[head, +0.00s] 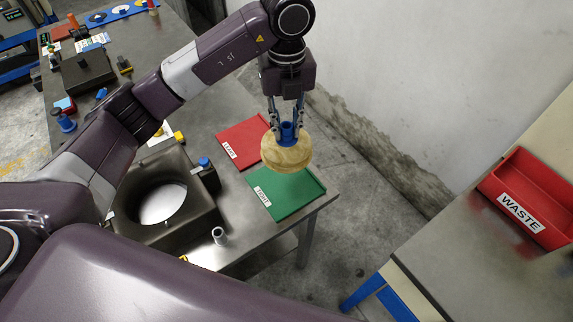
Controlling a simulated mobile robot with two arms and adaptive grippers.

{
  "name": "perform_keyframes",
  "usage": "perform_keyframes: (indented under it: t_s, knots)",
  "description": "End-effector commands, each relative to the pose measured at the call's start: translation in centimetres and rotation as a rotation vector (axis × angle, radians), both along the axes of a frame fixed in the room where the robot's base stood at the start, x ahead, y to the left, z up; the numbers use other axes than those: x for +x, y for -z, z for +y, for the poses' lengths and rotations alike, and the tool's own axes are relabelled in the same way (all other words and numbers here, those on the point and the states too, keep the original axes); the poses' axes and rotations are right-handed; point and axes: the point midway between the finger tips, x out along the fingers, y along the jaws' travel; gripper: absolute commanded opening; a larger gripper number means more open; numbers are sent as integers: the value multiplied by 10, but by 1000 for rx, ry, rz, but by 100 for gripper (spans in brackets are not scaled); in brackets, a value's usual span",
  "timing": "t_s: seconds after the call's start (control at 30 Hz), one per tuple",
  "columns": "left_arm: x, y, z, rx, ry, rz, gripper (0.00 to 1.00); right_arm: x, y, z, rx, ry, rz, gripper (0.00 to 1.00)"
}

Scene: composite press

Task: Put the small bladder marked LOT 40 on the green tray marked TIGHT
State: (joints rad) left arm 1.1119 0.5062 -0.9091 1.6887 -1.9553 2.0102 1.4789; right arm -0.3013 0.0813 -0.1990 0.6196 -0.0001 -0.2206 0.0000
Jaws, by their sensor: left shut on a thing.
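My left gripper (286,117) points down and is shut on the blue neck of a round, tan bladder (287,156). The bladder hangs upright in front of the trays, overlapping the red tray's right side and the green tray's far edge in the head view. I cannot read any lot mark on it. It appears to be held above the trays; its exact height is hard to tell. The green tray (290,199) lies at the near right corner of the metal table, with a white label that looks like TIGHT. My right gripper is not in view.
A red tray (239,135) with a white label lies behind the green one. A dark block with a round opening (203,221) stands left of it. A small grey cylinder (219,236) stands near the front edge. A red WASTE bin (542,179) sits on another table at right.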

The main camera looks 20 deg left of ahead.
Motion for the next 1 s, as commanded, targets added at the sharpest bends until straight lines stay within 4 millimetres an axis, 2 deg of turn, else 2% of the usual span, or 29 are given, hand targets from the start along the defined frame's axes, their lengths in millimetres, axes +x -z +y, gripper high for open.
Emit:
perform_keyframes:
  t_s: [0.03, 0.23, 0.4, 0.57, 0.8, 1.0]
  knots:
    - [-1, 13, -1, -3, 2, 5, 0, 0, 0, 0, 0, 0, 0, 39]
    - [-2, 57, 1, 1, 1, 5, 0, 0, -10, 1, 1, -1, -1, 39]
    - [0, 87, 0, 1, 2, 0, 0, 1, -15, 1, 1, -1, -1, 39]
    - [0, 100, 0, 0, 2, 0, 0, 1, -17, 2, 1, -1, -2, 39]
    - [-1, 133, 0, 0, 1, 2, 0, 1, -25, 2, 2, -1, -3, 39]
    - [1, 140, 0, 0, 4, -2, 0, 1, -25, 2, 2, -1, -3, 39]
